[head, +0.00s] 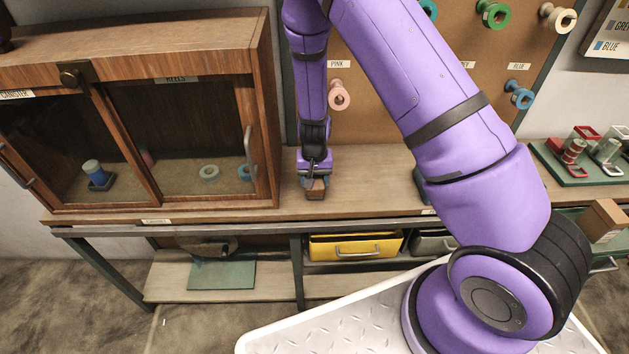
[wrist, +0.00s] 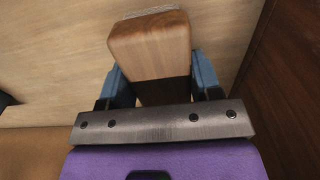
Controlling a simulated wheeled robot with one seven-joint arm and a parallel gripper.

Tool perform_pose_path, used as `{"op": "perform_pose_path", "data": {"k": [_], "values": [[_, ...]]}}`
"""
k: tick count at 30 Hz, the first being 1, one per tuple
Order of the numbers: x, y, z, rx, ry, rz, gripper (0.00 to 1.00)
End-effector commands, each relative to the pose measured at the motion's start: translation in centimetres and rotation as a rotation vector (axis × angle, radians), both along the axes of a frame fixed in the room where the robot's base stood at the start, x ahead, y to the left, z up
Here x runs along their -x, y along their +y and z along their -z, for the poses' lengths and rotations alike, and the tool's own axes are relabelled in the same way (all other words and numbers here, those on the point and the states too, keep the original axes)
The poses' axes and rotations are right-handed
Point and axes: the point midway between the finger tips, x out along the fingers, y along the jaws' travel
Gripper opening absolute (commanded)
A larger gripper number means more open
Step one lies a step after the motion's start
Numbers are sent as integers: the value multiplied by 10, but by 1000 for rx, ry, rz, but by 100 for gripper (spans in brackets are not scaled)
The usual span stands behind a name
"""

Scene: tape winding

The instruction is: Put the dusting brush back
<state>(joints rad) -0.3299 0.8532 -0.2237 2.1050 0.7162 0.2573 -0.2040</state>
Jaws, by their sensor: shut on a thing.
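The dusting brush shows as a wooden block-like handle (wrist: 150,48) with a dark lower part in the wrist view. My gripper (wrist: 163,85) is shut on it, one blue-grey finger on each side. In the head view my gripper (head: 314,186) points down at the bench, just right of the cabinet, with the brush (head: 315,194) small below it. I cannot tell whether the brush touches the bench top.
The wooden cabinet (head: 262,110) with glass doors stands close on the left. The bench top (head: 375,183) is mostly clear to the right. A pegboard (head: 375,110) with coloured reels rises behind. A yellow drawer (head: 355,246) and a green mat (head: 222,274) are below.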

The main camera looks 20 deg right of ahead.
Motion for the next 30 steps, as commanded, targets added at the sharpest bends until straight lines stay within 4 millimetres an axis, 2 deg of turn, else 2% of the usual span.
{"op": "perform_pose_path", "data": {"k": [3,13,14,17,26,30], "values": [[0,0,11,1,0,2,28],[0,0,13,0,0,1,28],[0,0,14,0,0,1,60],[0,0,13,0,0,0,83],[0,0,12,0,-1,0,84],[-1,1,1,0,-4,-2,84]]}}
